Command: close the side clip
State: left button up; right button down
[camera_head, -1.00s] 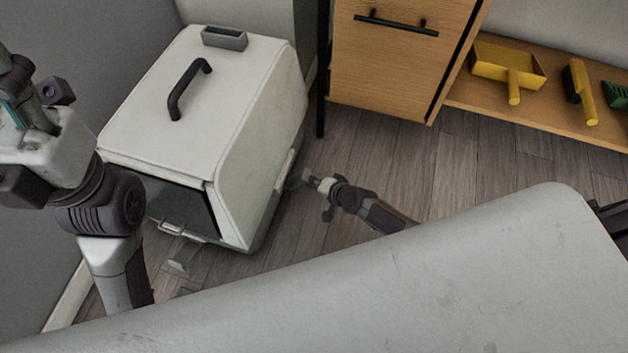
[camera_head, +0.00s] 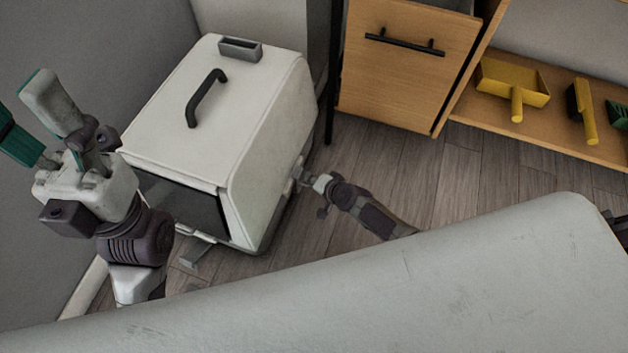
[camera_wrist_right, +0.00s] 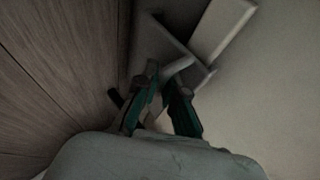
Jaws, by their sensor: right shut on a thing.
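The side clip (camera_wrist_right: 178,67) is a pale lever on the side wall of the white box (camera_head: 262,128). My right gripper (camera_wrist_right: 165,82) is shut on it, with the pale piece between the green-lined fingertips. In the head view my right gripper (camera_head: 303,176) sits low against the box's right side and mostly hides the clip. I cannot tell exactly how far the clip is swung. My left gripper (camera_head: 27,108) is open and empty, raised at the far left, clear of the box.
The box has a black top handle (camera_head: 207,98) and a dark front door (camera_head: 185,205); a grey flap (camera_head: 196,254) sticks out at the front bottom. A wooden cabinet (camera_head: 405,65) and a shelf with a yellow dustpan (camera_head: 512,82) stand behind.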

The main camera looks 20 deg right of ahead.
jog(key=shift+w+a+r, duration=0.15)
jog(key=shift+a+r, duration=0.05)
jog(key=shift+r, duration=0.05)
dwell(0.3)
jog(key=c, duration=1.5)
grip_release()
jog(key=shift+c, duration=0.2)
jog(key=shift+s+r, duration=0.25)
jog(key=shift+s, duration=0.2)
jog(key=v, duration=1.1)
jog(key=shift+d, duration=0.2)
jog(key=shift+w, duration=0.1)
